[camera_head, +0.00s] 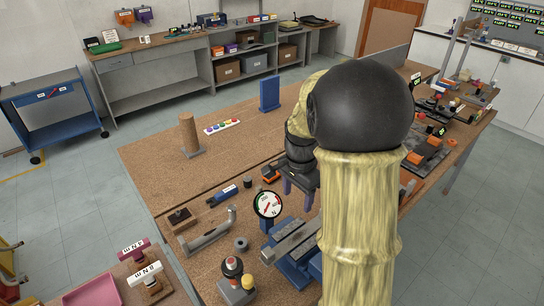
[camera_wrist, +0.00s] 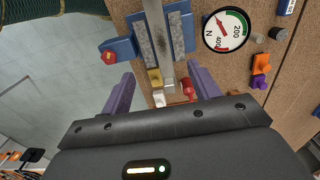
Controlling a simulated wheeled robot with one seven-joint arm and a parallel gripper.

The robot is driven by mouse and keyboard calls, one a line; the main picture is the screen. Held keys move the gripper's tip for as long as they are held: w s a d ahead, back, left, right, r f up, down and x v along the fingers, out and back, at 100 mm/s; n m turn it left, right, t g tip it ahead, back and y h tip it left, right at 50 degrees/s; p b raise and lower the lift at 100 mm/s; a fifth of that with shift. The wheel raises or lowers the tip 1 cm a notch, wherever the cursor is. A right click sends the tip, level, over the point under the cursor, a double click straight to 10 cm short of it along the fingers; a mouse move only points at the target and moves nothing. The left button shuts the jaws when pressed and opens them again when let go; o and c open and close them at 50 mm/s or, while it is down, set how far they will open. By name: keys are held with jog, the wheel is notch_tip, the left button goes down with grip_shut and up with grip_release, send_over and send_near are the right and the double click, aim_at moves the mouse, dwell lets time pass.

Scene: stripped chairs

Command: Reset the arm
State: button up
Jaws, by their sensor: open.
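My gripper (camera_wrist: 163,88) shows in the wrist view with its two purple fingers spread apart and nothing held between them. Beyond the fingers is a blue clamp-like fixture (camera_wrist: 121,48) with grey jaw plates and a metal bar. Small yellow and red parts lie at the bar's near end. I cannot tell how far the fingers are from these parts. In the head view my arm covers much of the right middle, and my gripper (camera_head: 298,188) points down over the workbench (camera_head: 160,165), partly hidden by the arm.
A round dial gauge (camera_head: 268,204) stands beside the blue fixture (camera_head: 292,250). A blue cart (camera_head: 52,112) stands at the left.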

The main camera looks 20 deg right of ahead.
jog(key=s+a+f+n+t, duration=0.2)
jog(key=s+a+n, duration=0.5)
jog(key=s+n, duration=0.4)
jog(key=n, duration=0.2)
jog(key=shift+s+a+n+t, duration=0.3)
jog(key=shift+s+a, duration=0.05)
jog(key=shift+a, duration=0.05)
dwell(0.5)
